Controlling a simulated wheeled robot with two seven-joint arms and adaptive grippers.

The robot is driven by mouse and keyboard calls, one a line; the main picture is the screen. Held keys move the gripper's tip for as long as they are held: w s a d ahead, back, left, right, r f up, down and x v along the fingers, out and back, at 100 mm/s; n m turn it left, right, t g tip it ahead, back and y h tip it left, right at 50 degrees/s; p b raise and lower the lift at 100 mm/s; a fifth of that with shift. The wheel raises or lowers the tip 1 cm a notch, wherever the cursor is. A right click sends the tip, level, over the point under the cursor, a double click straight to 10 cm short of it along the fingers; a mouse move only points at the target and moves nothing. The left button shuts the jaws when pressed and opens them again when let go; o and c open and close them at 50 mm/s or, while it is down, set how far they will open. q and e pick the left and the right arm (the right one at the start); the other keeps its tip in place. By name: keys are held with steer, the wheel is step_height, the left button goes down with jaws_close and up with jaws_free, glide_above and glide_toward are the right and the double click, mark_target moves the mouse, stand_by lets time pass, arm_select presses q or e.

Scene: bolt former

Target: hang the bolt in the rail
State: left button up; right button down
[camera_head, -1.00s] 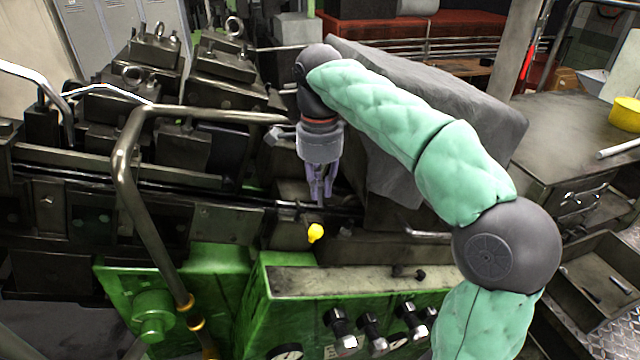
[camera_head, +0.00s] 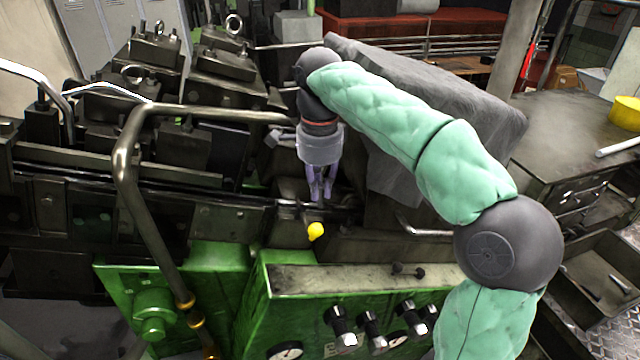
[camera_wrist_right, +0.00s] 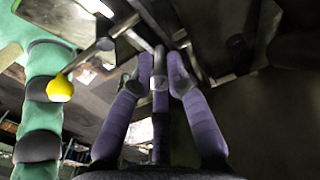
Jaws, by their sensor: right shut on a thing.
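My right gripper (camera_head: 318,197) points straight down at the dark rail (camera_head: 345,209) along the machine's front, with its fingertips at rail height. In the right wrist view its purple fingers (camera_wrist_right: 160,62) are closed together around a grey piece, the bolt (camera_wrist_right: 159,78), of which only a small part shows between them. In the head view the fingers hide the bolt. Whether the bolt touches the rail or sits between its bars cannot be told. My left gripper is in neither view.
A lever with a yellow knob (camera_head: 316,231) sticks out just below the gripper; its knob also shows in the right wrist view (camera_wrist_right: 60,88). A bent metal handrail (camera_head: 125,170) stands to the left. A grey slanted cover (camera_head: 430,100) rises behind my right arm. Green control panel (camera_head: 250,300) lies in front.

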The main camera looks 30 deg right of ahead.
steer(key=shift+f+b, duration=0.65)
steer(key=shift+f, duration=0.65)
stand_by(1.4)
steer(key=c, duration=1.1)
jaws_free()
steer(key=shift+c, duration=0.2)
steer(key=o, duration=0.5)
steer(key=shift+r+p, duration=3.5)
steer(key=shift+r, duration=0.05)
